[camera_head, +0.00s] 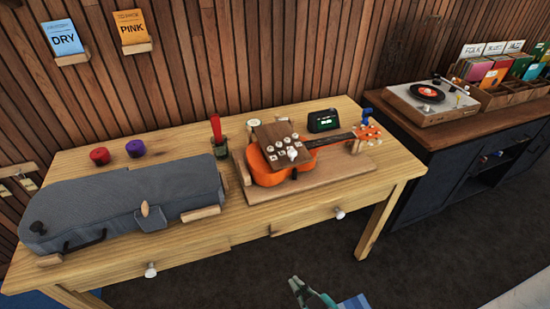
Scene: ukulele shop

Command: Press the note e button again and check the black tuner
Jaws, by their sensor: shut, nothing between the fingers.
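A brown wooden box (270,132) with several pale round buttons (290,145) stands over the body of an orange ukulele (262,172). Any letters by the buttons are too small to read, so I cannot tell which one is note e. The black tuner (324,121) stands behind the ukulele, right of the box. Its small screen shows green marks that I cannot read. My gripper (298,286) is at the bottom edge of the picture, in front of the table and well apart from the buttons. It is shut and empty.
A grey case (120,205) fills the table's left side. Red (99,156) and purple (135,148) round items lie behind it. A red-handled item (216,130) stands left of the box. A record player (430,98) sits on the dark cabinet at right.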

